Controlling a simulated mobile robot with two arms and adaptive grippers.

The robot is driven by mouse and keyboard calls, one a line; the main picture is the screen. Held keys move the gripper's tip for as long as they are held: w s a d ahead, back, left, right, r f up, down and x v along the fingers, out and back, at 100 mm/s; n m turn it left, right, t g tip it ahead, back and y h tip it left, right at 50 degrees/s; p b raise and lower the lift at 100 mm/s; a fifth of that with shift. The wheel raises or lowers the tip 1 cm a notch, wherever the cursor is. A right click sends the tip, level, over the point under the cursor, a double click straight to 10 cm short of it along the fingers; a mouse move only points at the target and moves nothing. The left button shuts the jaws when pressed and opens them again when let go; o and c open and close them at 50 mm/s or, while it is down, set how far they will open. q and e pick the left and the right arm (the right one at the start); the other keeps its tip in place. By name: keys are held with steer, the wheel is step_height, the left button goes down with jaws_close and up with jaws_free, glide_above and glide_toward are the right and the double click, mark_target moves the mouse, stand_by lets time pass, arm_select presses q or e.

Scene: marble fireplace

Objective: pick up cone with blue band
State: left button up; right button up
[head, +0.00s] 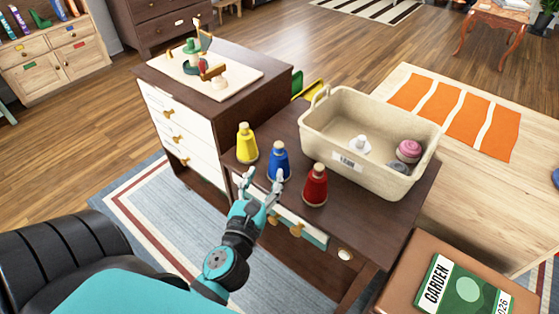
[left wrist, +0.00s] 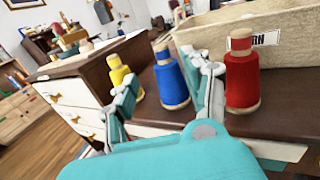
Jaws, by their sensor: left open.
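The blue-banded cone (head: 279,162), with a pale wooden top and base, stands upright on the dark brown desk (head: 345,205), between a yellow cone (head: 246,146) and a red cone (head: 315,186). My left gripper (head: 262,181) is open and empty at the desk's front edge, just in front of the blue cone. In the left wrist view the blue cone (left wrist: 170,82) shows between the two spread fingers, beyond them. The yellow cone (left wrist: 123,80) shows past the left finger, and the red cone (left wrist: 242,80) stands close to the right finger. My right gripper is out of view.
A beige bin (head: 345,160) with a white label stands behind the cones, holding pink, white and grey items. A white-drawered cabinet (head: 185,130) stands at the left, with a board (head: 240,83) of small objects on top. A garden book (head: 462,289) lies at lower right.

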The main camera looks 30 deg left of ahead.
mark_target(278, 149)
arm_select(q)
steer(key=x, duration=0.6)
steer(key=shift+w+p, duration=0.1)
steer(key=shift+p, duration=0.2)
steer(key=x, duration=0.4)
steer(key=shift+w+r, duration=0.1)
steer(key=shift+w, duration=0.15)
steer(key=shift+w+a, duration=0.1)
steer(key=shift+w, duration=0.25)
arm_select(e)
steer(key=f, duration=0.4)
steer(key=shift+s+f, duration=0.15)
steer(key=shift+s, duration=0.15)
arm_select(q)
jaws_close()
